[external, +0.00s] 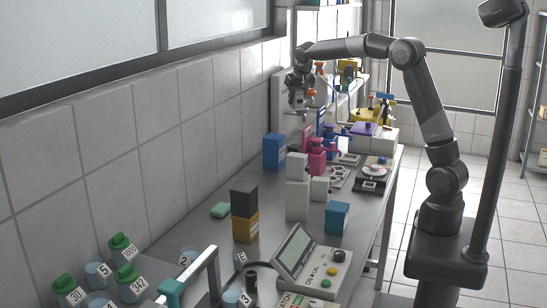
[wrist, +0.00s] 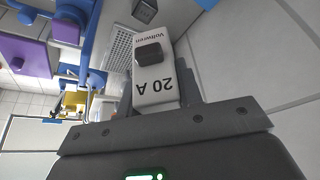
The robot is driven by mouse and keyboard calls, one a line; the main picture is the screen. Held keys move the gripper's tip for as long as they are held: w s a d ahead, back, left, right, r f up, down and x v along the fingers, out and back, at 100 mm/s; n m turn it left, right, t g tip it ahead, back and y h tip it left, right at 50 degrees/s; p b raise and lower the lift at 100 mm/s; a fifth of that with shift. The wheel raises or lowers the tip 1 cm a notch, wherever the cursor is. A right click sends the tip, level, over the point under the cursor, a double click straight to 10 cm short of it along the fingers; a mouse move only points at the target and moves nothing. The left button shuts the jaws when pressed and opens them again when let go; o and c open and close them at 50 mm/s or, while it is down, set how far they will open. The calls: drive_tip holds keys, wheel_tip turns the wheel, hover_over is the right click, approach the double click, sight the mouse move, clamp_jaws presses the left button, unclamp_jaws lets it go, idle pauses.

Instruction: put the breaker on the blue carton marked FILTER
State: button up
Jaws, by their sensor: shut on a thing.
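The breaker (wrist: 155,88) is white with a dark switch and the print "20 A" and "Voltwren". My gripper (wrist: 160,103) is shut on it, with a dark finger on either side in the wrist view. In the external view my gripper (external: 298,97) hangs high near the wall at the far end of the bench, and the breaker is too small to make out clearly. A blue carton (external: 274,152) stands on the bench against the wall, nearer the camera than my gripper. A teal-blue box (external: 337,217) stands near the front edge. I cannot read FILTER on either.
White blocks (external: 298,190), pink bottles (external: 317,158) and a dark and yellow stack (external: 244,212) stand along the bench. A control box (external: 308,262) and green-capped jars (external: 125,250) are at the near end. Bare bench (external: 200,226) shows between them.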

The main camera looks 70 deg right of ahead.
drive_tip(key=w+a+f, duration=0.6)
drive_tip(key=w+a, duration=0.1)
drive_tip(key=shift+f, duration=1.95)
drive_tip(key=shift+f, duration=0.15)
drive_tip(key=o, duration=1)
